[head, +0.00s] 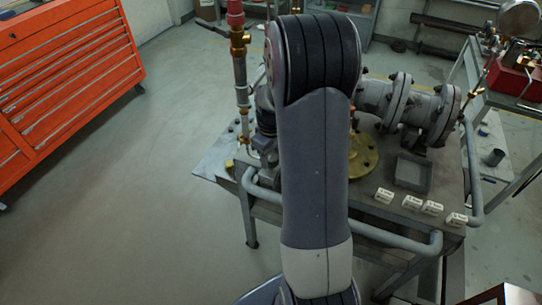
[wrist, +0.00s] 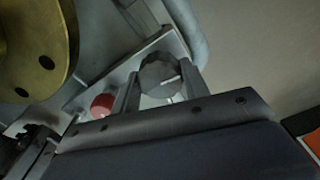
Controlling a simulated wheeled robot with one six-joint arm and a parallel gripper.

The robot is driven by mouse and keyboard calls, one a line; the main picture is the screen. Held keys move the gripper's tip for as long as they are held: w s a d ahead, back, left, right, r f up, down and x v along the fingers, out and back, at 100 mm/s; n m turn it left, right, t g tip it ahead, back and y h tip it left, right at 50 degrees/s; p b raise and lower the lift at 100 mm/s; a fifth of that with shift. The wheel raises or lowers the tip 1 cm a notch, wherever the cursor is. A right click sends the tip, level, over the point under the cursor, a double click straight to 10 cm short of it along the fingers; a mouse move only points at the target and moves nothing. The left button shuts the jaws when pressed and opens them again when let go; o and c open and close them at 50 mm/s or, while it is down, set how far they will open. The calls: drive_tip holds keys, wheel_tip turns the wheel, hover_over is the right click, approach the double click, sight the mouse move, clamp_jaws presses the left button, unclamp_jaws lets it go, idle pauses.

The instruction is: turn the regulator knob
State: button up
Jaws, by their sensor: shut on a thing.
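In the wrist view, the regulator knob (wrist: 158,72) is dark grey and faceted, with a pale pointer line on its face. It is mounted on a light metal panel (wrist: 85,98). My gripper (wrist: 163,86) has one finger on each side of the knob and is shut on it. A red round button (wrist: 102,105) sits on the panel just left of the fingers. In the head view, my own arm covers the middle of the picture, and the gripper and knob are hidden behind it.
A brass flange (wrist: 32,45) is close by in the wrist view. In the head view, the steel cart (head: 375,215) carries grey flanged pipework (head: 400,100), an open tray (head: 412,173) and white labelled blocks (head: 432,207). An orange drawer cabinet (head: 65,80) stands left; floor between is clear.

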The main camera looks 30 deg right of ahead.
sight(271, 156)
drive_tip(key=m, duration=0.5)
idle(0.6)
drive_tip(key=o, duration=1)
wheel_tip(271, 156, up, 11)
drive_tip(key=shift+f, duration=0.15)
